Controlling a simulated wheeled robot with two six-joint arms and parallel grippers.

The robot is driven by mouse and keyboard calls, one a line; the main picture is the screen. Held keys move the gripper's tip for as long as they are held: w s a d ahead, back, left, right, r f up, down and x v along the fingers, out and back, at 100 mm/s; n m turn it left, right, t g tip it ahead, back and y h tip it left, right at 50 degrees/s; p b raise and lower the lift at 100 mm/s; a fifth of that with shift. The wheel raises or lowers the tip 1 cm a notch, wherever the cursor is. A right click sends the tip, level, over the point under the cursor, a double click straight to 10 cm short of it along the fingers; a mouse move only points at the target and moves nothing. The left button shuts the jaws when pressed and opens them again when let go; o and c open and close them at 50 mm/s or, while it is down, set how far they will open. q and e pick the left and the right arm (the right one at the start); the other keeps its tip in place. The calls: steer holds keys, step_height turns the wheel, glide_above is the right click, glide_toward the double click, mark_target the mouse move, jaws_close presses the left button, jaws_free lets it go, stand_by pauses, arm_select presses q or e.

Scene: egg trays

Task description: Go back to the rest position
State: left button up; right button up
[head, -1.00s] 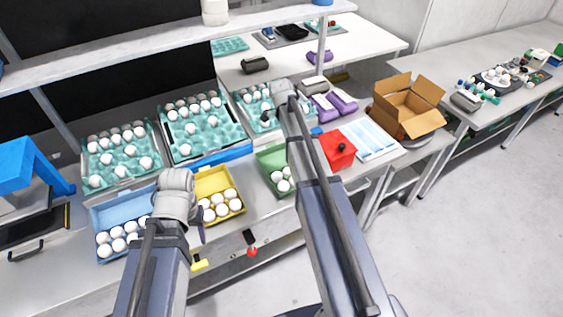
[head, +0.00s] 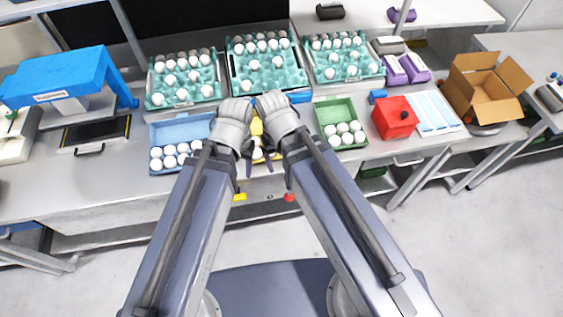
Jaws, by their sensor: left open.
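Both my arms reach forward side by side over the front edge of the bench. My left gripper (head: 246,163) is open, with its dark fingers pointing down in front of the yellow box (head: 257,128). My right gripper (head: 276,162) hangs close beside it on the right; its jaw gap is too small to tell. I see no egg between either pair of fingers. The grippers and wrists hide much of the yellow box, where a few white eggs show. The blue box (head: 185,129) and the green box (head: 331,106) also hold white eggs.
Three teal egg trays (head: 208,97) with eggs stand behind the boxes. A blue stand (head: 62,75) is at left. A red box (head: 395,117) and an open cardboard box (head: 488,88) are at right. The floor in front of the bench is free.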

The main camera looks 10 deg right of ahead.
steer(key=shift+s+a+n, duration=0.3)
steer(key=shift+s+n, duration=0.1)
steer(key=shift+n, duration=0.1)
step_height(320, 180, down, 4)
steer(key=b, duration=0.3)
steer(key=shift+r, duration=0.25)
stand_by(0.6)
